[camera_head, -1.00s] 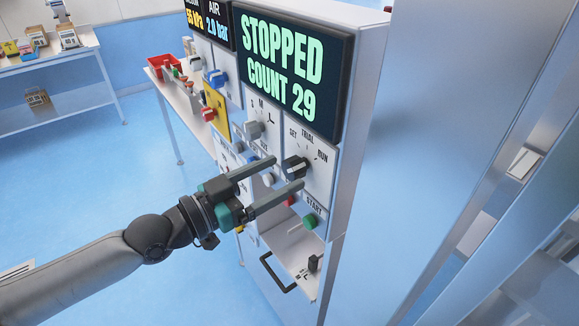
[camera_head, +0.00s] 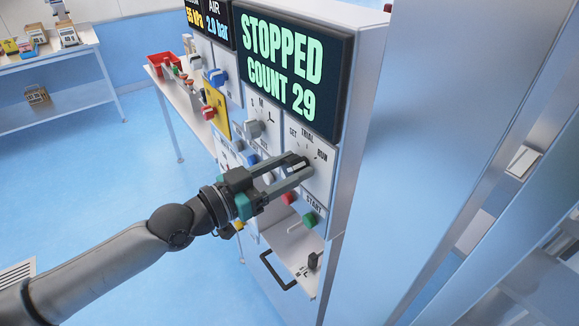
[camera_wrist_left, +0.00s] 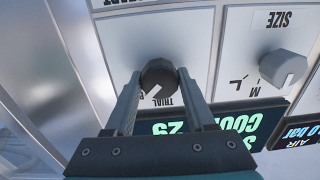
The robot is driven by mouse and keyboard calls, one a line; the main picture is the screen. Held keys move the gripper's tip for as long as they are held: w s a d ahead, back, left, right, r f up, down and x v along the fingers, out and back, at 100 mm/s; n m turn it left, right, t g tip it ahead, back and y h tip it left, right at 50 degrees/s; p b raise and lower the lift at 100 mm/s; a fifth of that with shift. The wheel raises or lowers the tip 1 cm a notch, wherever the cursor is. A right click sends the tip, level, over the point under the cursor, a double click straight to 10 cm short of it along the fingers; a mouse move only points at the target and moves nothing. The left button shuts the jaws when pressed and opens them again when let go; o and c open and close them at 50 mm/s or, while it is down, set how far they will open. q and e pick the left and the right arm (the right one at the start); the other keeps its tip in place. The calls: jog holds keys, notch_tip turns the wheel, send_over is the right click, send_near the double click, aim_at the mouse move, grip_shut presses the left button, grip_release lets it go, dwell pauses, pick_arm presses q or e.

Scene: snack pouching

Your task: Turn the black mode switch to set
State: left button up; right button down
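The black mode switch (camera_wrist_left: 158,76) is a round dark knob on a white panel with SET, TRIAL and RUN labels. In the head view it is mostly hidden by my left gripper (camera_head: 300,171). In the left wrist view the gripper's two fingers (camera_wrist_left: 160,74) stand on either side of the knob and appear to touch it. The knob's white mark points down-left there, toward the RUN side of TRIAL; the label at its end is partly hidden by a finger. My right gripper is not in view.
The display (camera_head: 290,70) above reads STOPPED, COUNT 29. A grey size knob (camera_head: 254,129) sits left of the mode switch, and a green START button (camera_head: 310,219) below it. An open bay with a black handle (camera_head: 277,272) lies lower down.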

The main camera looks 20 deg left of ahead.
pick_arm(q)
grip_shut()
jog(key=shift+n, duration=0.4)
jog(key=n+p, duration=0.1)
jog(key=n, duration=0.1)
jog(key=shift+n, duration=0.4)
jog(key=n, duration=0.4)
jog(key=shift+a+n, duration=0.1)
jog(key=shift+n, duration=0.2)
jog(key=n, duration=0.4)
jog(key=shift+w+f, duration=0.1)
jog(key=n, duration=0.5)
jog(key=shift+n, duration=0.3)
jog(key=o, duration=0.5)
grip_release()
